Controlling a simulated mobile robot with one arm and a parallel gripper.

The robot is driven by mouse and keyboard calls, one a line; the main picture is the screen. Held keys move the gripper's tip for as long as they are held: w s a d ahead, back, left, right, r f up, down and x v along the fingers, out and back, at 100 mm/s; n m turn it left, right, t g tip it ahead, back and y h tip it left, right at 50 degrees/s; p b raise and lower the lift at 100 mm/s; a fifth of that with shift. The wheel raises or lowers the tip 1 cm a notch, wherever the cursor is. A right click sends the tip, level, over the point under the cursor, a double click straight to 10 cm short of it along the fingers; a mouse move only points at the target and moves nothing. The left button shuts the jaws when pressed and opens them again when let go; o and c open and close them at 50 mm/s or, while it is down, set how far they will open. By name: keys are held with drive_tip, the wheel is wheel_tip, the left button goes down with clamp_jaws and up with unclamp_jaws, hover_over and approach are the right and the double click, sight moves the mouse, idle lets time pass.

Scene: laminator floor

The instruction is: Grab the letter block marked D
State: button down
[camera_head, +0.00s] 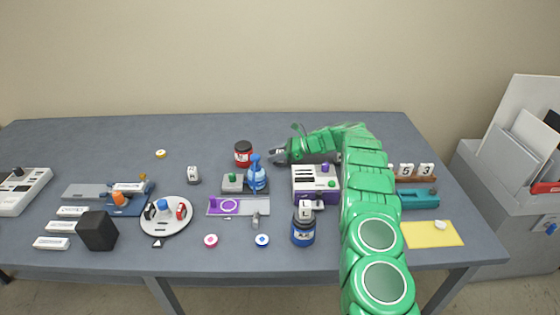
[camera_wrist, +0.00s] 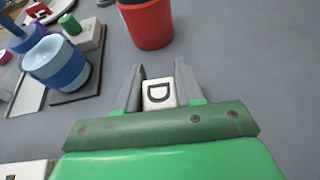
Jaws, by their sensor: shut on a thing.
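The white letter block marked D (camera_wrist: 159,95) sits between the two grey fingers of my gripper (camera_wrist: 160,88) in the wrist view, its letter facing the camera. My gripper is shut on it. In the head view my gripper (camera_head: 277,154) reaches left over the back half of the table, just right of the red jar. I cannot make out the D block clearly there.
The red jar (camera_head: 243,154) stands close by; it also shows in the wrist view (camera_wrist: 147,22). A blue bottle (camera_head: 257,178) and a purple-and-white device (camera_head: 316,184) are nearer the front. Another white block (camera_head: 193,175) stands left. The back left is mostly clear.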

sight(276, 163)
drive_tip(key=shift+r, duration=0.15)
wheel_tip(276, 163, up, 3)
drive_tip(key=shift+f, duration=0.2)
drive_tip(key=shift+s+d+r, duration=0.1)
drive_tip(key=shift+s+r, duration=0.4)
drive_tip(key=shift+r, duration=0.4)
drive_tip(key=shift+s+r, duration=0.2)
drive_tip(key=shift+s, duration=0.1)
drive_tip(key=s+d+r, duration=0.2)
drive_tip(key=s+r, duration=0.6)
drive_tip(key=s, duration=0.4)
